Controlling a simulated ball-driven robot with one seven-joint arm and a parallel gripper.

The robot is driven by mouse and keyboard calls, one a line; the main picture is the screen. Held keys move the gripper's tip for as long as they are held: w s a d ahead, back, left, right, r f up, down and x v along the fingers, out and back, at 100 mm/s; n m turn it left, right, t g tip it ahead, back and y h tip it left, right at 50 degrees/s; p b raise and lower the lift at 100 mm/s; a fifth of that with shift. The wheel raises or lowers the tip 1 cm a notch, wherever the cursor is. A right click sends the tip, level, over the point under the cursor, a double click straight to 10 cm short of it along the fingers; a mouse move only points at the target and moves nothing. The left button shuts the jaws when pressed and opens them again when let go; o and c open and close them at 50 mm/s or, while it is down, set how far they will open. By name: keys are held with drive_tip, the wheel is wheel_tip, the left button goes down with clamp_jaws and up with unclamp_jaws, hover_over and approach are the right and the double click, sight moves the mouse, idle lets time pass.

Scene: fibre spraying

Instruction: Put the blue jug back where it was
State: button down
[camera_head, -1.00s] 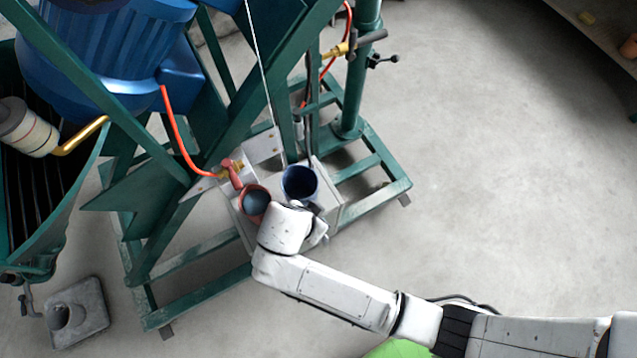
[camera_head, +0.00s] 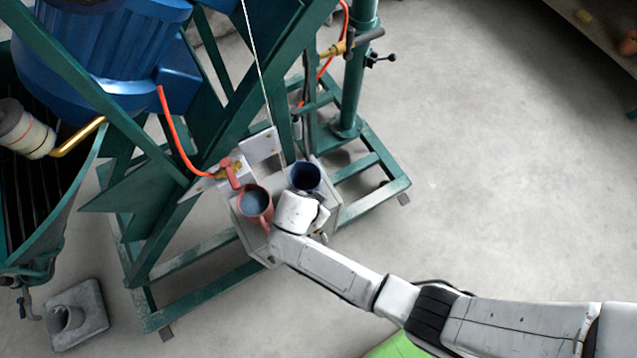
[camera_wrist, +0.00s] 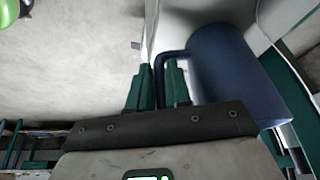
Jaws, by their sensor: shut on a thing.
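The blue jug (camera_head: 305,176) is upright, its open mouth facing up, at the right part of the small grey metal shelf (camera_head: 250,232). I cannot tell whether its base touches the shelf, as my wrist hides its front. In the wrist view the blue jug (camera_wrist: 235,75) stands right of the fingers, and its handle runs between them. My gripper (camera_wrist: 156,85) is shut on this handle. In the head view the fingers are hidden behind my wrist.
A red jug (camera_head: 255,203) with grey-blue contents stands on the shelf just left of the blue one. A red-handled valve (camera_head: 230,172) with an orange hose is behind it. Green frame beams (camera_head: 365,165) surround the shelf. The floor on the right is clear.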

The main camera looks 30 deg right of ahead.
drive_tip(key=shift+f, duration=0.15)
drive_tip(key=c, duration=1.1)
unclamp_jaws()
drive_tip(key=shift+o, duration=0.2)
drive_tip(key=v, duration=1.2)
